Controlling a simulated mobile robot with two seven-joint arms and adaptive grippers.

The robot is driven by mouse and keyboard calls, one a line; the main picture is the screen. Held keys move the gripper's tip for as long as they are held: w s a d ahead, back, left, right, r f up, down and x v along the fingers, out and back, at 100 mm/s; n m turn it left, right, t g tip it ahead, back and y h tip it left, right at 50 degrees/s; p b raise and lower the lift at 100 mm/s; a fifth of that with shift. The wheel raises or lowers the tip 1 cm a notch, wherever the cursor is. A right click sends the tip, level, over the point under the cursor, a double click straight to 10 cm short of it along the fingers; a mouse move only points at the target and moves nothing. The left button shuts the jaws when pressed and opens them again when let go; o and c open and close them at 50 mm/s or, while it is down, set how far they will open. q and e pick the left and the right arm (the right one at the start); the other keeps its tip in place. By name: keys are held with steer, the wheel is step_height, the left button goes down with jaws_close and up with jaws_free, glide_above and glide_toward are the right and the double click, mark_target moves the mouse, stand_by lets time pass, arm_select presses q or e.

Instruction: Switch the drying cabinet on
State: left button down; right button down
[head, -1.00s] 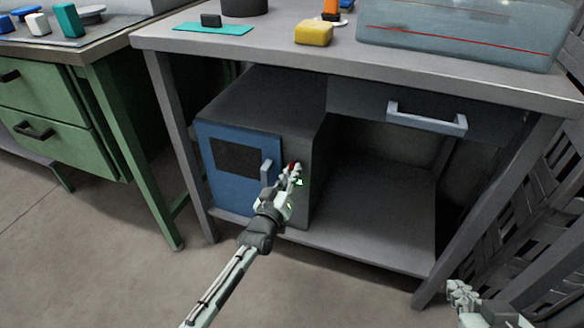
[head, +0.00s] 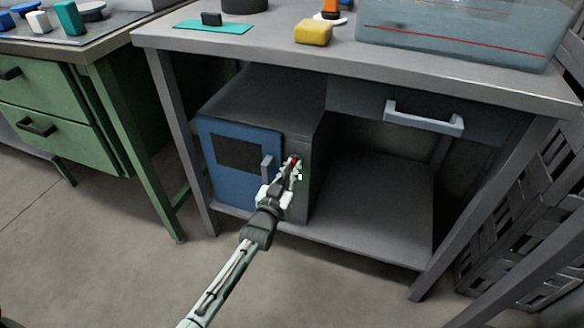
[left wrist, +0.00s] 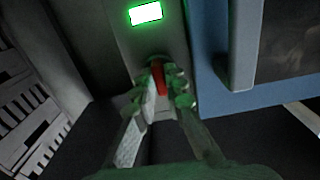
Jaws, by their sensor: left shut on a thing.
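The drying cabinet (head: 265,95) is a grey box on the lower shelf under the bench, with a blue door (head: 220,182) that is closed. A grey strip at the right of the door carries a red switch (head: 295,160), which also shows in the left wrist view (left wrist: 158,78). My left gripper (head: 294,170) is shut on the red switch, one finger on each side of it in the left wrist view (left wrist: 160,90). A small lamp (left wrist: 145,14) on the same strip glows green. My right gripper is not in view.
The door handle (head: 267,167) stands out close to my left gripper. The bench (head: 270,38) overhangs the cabinet, with a drawer handle (head: 424,118) at the right. The shelf (head: 370,210) right of the cabinet is empty.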

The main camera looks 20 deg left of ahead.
arm_select(q)
steer(key=c, duration=1.6)
jaws_free()
steer(key=shift+s, duration=0.15)
steer(key=s, duration=1.1)
steer(key=shift+s+a, duration=0.25)
steer(key=shift+s, duration=0.15)
